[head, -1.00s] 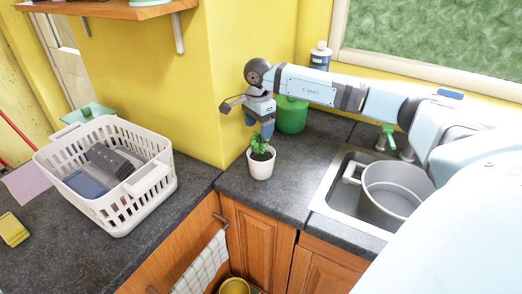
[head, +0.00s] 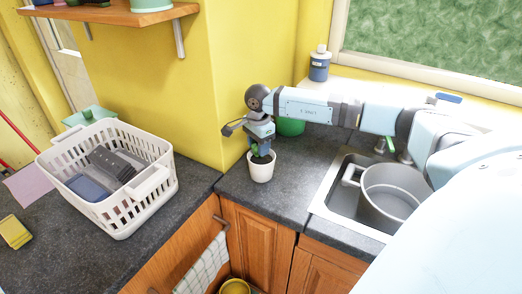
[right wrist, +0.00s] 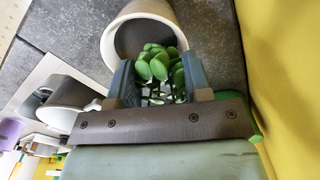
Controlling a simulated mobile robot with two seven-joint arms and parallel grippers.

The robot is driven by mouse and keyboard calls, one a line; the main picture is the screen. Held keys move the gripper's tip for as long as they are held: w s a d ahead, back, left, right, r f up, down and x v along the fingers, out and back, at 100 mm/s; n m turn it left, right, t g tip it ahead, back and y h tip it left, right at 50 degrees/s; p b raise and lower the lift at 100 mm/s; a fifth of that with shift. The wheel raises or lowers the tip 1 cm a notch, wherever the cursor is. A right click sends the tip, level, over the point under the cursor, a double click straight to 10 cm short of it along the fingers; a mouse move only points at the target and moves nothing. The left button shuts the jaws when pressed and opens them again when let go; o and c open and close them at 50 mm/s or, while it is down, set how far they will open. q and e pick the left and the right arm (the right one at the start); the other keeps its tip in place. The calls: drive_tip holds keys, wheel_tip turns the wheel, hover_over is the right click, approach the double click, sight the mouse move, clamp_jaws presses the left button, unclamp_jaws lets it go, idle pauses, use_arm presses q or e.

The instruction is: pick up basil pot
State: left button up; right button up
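The basil pot (head: 261,170) is a small white pot with a green plant, upright on the dark counter near the yellow wall corner. In the right wrist view its white rim (right wrist: 112,32) and green leaves (right wrist: 158,62) show. My right gripper (head: 262,155) is directly above the pot, pointing down. In the right wrist view its two fingers (right wrist: 160,82) are apart, with leaves between them. I cannot tell whether the fingers touch the plant. My left gripper is not in view.
A white basket (head: 150,190) with dark items stands on the left counter. A sink (head: 325,207) holding a grey pot (head: 392,192) is to the right. A green canister (head: 290,127) stands behind my right arm. A shelf (head: 120,11) juts out above left.

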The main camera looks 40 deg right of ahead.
clamp_jaws()
drive_tip(key=shift+r, duration=0.1)
